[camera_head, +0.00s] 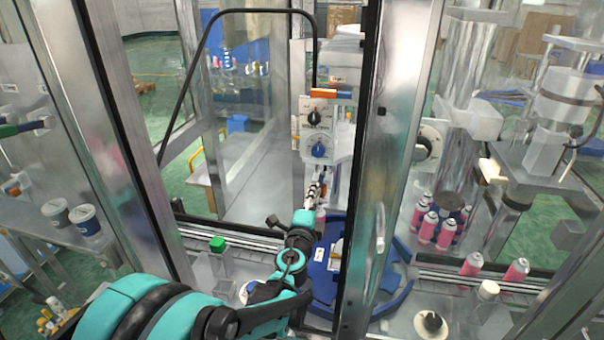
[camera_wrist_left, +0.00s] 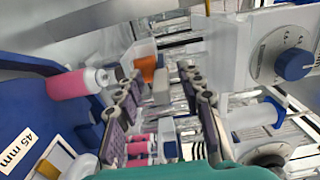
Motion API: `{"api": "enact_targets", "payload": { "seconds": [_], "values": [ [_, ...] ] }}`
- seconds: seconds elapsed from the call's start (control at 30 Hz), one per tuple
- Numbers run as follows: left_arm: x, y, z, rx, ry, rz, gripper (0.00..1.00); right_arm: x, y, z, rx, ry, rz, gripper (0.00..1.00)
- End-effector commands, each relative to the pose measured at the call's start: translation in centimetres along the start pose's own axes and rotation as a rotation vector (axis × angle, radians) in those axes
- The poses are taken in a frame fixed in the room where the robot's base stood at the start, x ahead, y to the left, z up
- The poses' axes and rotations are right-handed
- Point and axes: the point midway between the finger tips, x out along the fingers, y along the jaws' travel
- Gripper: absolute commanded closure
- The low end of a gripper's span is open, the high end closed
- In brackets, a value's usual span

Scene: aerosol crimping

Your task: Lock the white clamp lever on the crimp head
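The crimp head's panel (camera_head: 308,132) hangs at the centre of the head view, with a black knob (camera_head: 315,118) and a blue knob (camera_head: 319,150). In the left wrist view the blue knob (camera_wrist_left: 294,64) is at upper right. My left gripper (camera_head: 315,188) is just below the panel. In the left wrist view its fingers (camera_wrist_left: 161,74) are spread apart. Beyond them show a small white block (camera_wrist_left: 161,90) and an orange piece (camera_wrist_left: 148,69); contact is not visible. I cannot tell for sure which part is the white clamp lever. My right gripper is out of view.
A blue rotary table (camera_head: 325,285) lies below the crimp head. A pink can (camera_wrist_left: 75,83) is left of the fingers in the left wrist view. A metal frame post (camera_head: 385,150) stands right of my left arm. Several pink cans (camera_head: 428,227) stand beyond it.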

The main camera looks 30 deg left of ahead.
Motion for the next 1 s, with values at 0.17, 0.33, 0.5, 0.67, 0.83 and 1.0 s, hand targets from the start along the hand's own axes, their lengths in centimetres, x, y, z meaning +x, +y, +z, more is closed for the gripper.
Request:
{"api": "enact_targets", "payload": {
  "seconds": [0.17,0.33,0.5,0.67,0.83,1.0],
  "values": [
    [-2.0,-0.1,0.0,0.0,0.0,0.0,0.62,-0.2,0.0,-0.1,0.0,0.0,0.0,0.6],
    [-3.8,-0.1,0.0,0.0,0.0,0.0,0.62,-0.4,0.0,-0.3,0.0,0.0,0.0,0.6],
    [-5.0,0.0,0.0,0.0,-0.001,0.0,0.62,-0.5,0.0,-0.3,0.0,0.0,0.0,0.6],
    [-5.2,0.0,0.0,0.0,-0.001,0.0,0.62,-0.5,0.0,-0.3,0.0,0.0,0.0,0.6],
    [-5.1,0.0,0.0,0.0,-0.001,0.0,0.62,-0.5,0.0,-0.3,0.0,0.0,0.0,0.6],
    [-5.1,0.0,0.0,-0.001,-0.001,0.0,0.62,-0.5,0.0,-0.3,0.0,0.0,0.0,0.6]
  ]
}}
